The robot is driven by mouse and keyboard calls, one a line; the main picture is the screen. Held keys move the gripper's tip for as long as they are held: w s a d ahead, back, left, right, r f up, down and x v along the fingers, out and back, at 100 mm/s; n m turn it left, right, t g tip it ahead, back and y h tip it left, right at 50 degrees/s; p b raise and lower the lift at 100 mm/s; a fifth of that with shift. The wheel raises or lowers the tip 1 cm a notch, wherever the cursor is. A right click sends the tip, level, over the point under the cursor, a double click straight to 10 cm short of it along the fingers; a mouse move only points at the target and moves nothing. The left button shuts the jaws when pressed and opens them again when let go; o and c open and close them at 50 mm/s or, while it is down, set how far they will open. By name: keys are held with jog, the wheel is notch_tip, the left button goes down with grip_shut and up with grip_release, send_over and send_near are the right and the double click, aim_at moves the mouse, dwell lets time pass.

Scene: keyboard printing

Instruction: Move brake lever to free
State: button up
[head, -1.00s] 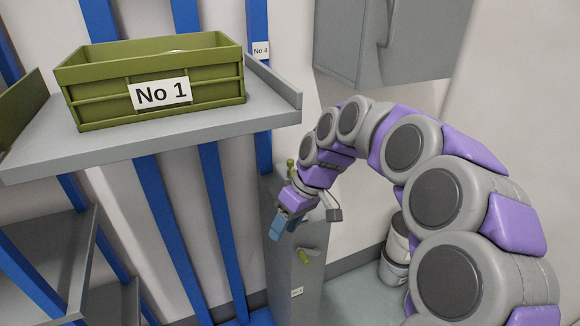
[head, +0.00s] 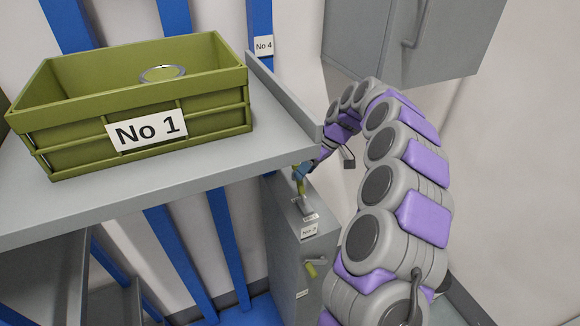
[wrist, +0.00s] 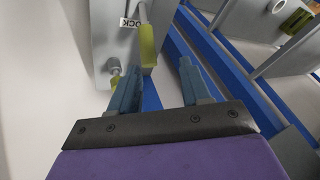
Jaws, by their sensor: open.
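A yellow-green lever handle (wrist: 147,45) stands on a grey cabinet top in the wrist view, beside a white label (wrist: 130,22) reading "OCK", its first part cut off. My gripper (wrist: 160,78) is open with blue fingers. The lever's handle lies ahead of the gap between the fingers, nearer the left one, with no clear contact. In the head view the small, partly hidden handle (head: 299,186) shows on the cabinet (head: 318,250), with my gripper (head: 303,168) just above it. I cannot read a "free" mark.
A second yellow-green handle (head: 312,268) sits on the cabinet's front. A grey shelf (head: 180,195) with a green crate (head: 75,145) marked "No 1" is to the left, close to my gripper. A grey wall cabinet (head: 400,50) hangs at upper right. Blue posts (head: 225,245) stand behind.

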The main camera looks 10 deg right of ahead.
aim_at(301, 190)
jog(key=x, duration=0.7)
jog(key=shift+w+d+f+p, duration=0.15)
jog(key=shift+w+f+p, duration=0.15)
jog(key=shift+w, duration=0.1)
jog(key=shift+d, duration=0.75)
jog(key=shift+d+r, duration=0.1)
jog(key=shift+d, duration=0.4)
jog(key=shift+c, duration=1.2)
jog(key=shift+a, duration=0.1)
jog(key=shift+c, duration=0.8)
jog(key=shift+s+a, duration=0.1)
jog(key=shift+a, duration=0.45)
jog(key=c, duration=0.3)
jog(key=shift+c, duration=0.8)
grip_shut()
